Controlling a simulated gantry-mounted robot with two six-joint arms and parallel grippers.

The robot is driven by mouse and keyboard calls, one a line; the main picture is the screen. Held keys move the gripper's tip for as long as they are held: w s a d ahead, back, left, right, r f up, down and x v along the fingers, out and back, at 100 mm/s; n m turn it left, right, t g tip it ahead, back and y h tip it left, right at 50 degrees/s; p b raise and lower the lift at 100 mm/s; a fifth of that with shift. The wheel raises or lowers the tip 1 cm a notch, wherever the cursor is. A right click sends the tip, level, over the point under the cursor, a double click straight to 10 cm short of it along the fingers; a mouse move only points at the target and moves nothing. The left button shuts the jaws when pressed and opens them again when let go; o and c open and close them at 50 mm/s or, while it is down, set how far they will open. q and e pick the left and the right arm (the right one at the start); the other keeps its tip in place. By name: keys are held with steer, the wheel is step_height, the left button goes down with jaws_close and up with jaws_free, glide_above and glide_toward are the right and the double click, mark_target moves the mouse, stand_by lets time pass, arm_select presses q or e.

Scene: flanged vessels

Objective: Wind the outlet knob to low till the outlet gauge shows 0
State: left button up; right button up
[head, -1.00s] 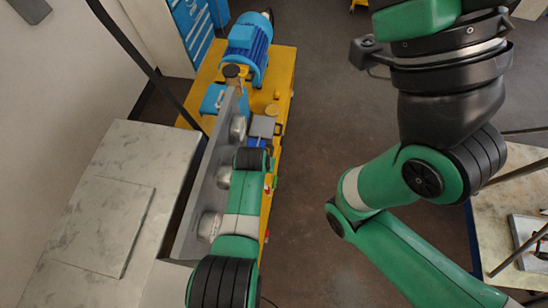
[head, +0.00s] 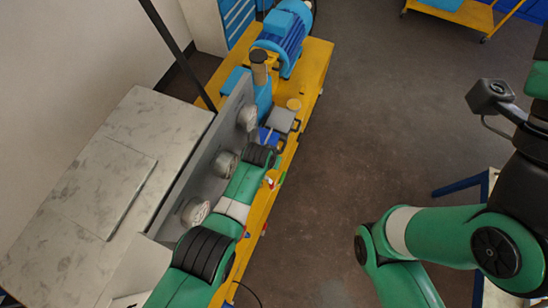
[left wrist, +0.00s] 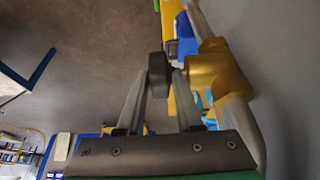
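In the left wrist view a dark knob (left wrist: 157,80) stands out from a brass-coloured valve body (left wrist: 207,76). My left gripper (left wrist: 161,74) has its two fingers on either side of the knob. The fingers are apart, with a narrow gap showing at the right finger; I cannot tell whether the left finger touches. In the head view several round gauges sit along a grey panel, including a near one (head: 195,212), a middle one (head: 226,165) and a far one (head: 248,117). Their readings are too small to make out. My left arm hides the knob there. My right gripper is out of view.
A yellow bench (head: 318,62) carries a blue motor (head: 286,42) at its far end. The grey panel (head: 205,150) runs beside a pale table (head: 75,215). A grey block (head: 283,119) lies ahead of my left arm. The floor right of the bench is open.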

arm_select(q)
jaws_close()
steer(key=shift+s+t+p, duration=0.2)
steer(key=shift+t+p, duration=0.5)
steer(key=shift+s+a+f+t+h, duration=0.1)
steer(key=shift+t+h, duration=0.4)
steer(key=shift+t, duration=0.1)
steer(key=shift+f+t, duration=0.15)
steer(key=shift+t, duration=0.15)
steer(key=shift+s+f+t+h+b, duration=0.2)
steer(key=shift+t+h+b, duration=0.25)
steer(key=shift+t, duration=0.25)
steer(key=shift+t+h+b, duration=0.25)
steer(key=shift+t+b, duration=0.55)
steer(key=shift+b, duration=0.4)
steer(key=shift+r, duration=0.1)
